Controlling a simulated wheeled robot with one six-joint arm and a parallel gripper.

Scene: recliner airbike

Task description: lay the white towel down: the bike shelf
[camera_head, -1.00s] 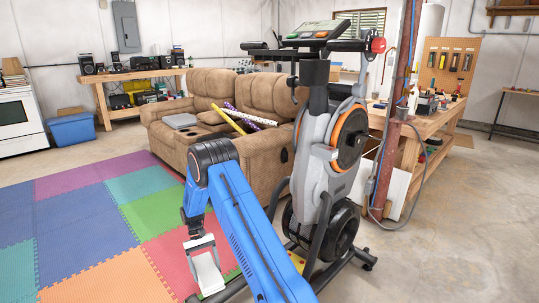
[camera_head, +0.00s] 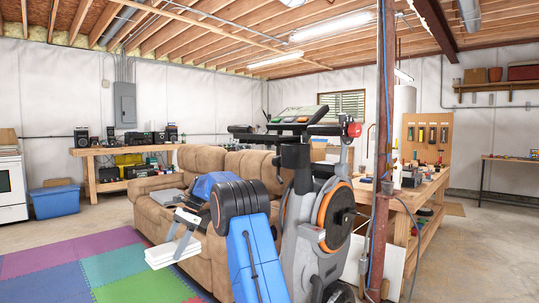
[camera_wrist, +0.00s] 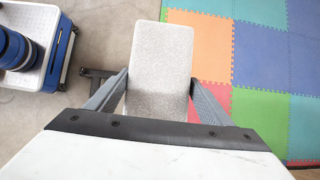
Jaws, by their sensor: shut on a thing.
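My gripper (camera_head: 190,218) is shut on the white towel (camera_head: 172,247), which hangs below it as a folded flat pad, in front of the brown recliner couch. In the wrist view the towel (camera_wrist: 159,65) stretches out between the two fingers of my gripper (camera_wrist: 158,88). The exercise bike (camera_head: 310,230) stands to the right of my arm, with its console (camera_head: 300,115) on top. The towel is apart from the bike, to its left. I cannot tell which part of the bike is its shelf; my arm hides some of the lower frame.
The recliner couch (camera_head: 160,187) stands behind my gripper, with a grey flat item (camera_head: 167,195) on it. A red post (camera_head: 380,170) and a wooden workbench (camera_head: 430,190) are right of the bike. Coloured foam mats (camera_head: 90,270) cover the floor at left.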

